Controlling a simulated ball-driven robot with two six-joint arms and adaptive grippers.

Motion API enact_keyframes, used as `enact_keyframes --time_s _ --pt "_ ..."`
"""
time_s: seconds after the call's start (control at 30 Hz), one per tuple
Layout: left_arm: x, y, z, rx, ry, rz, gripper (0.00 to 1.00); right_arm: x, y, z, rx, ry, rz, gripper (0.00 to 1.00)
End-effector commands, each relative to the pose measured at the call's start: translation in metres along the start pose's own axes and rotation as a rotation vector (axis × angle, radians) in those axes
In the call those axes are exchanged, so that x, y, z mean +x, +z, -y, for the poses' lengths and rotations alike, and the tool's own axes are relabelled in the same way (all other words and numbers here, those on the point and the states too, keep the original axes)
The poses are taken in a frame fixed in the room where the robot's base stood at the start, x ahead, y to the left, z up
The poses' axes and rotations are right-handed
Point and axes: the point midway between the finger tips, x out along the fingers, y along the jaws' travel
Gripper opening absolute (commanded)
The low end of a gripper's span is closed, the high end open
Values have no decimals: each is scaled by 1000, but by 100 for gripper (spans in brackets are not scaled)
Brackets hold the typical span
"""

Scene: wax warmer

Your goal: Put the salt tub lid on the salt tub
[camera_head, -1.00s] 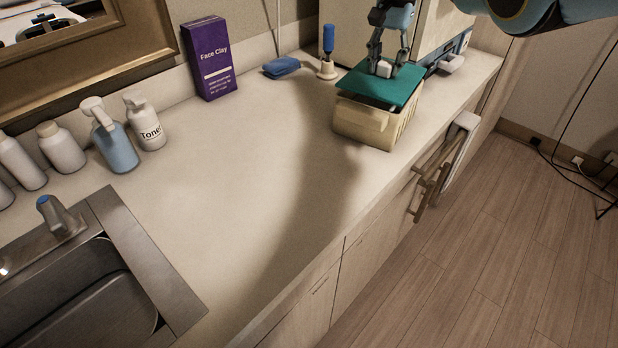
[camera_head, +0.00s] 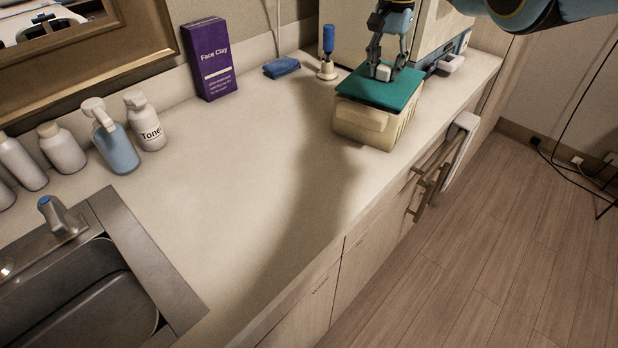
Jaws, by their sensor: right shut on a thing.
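The salt tub (camera_head: 366,124) is a cream, squarish tub standing on the counter at the upper right. The salt tub lid (camera_head: 405,92) is a flat teal square with a pale knob (camera_head: 383,72) on top. It lies over the tub's opening and hides the inside. I cannot tell whether it is fully seated. My right gripper (camera_head: 383,68) comes down from above and is shut on the lid's knob. My left gripper is not in view.
A purple Face Clay box (camera_head: 209,60), bottles and a sink (camera_head: 80,300) are further left. The middle counter is clear.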

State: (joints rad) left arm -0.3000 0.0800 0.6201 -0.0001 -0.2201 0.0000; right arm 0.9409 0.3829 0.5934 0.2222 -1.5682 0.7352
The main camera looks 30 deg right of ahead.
Motion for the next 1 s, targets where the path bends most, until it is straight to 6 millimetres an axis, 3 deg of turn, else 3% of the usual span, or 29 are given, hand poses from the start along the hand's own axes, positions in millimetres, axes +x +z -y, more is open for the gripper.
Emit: enact_keyframes --time_s 1.0 --pt "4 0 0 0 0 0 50 11 0 0 0 0 0 0"
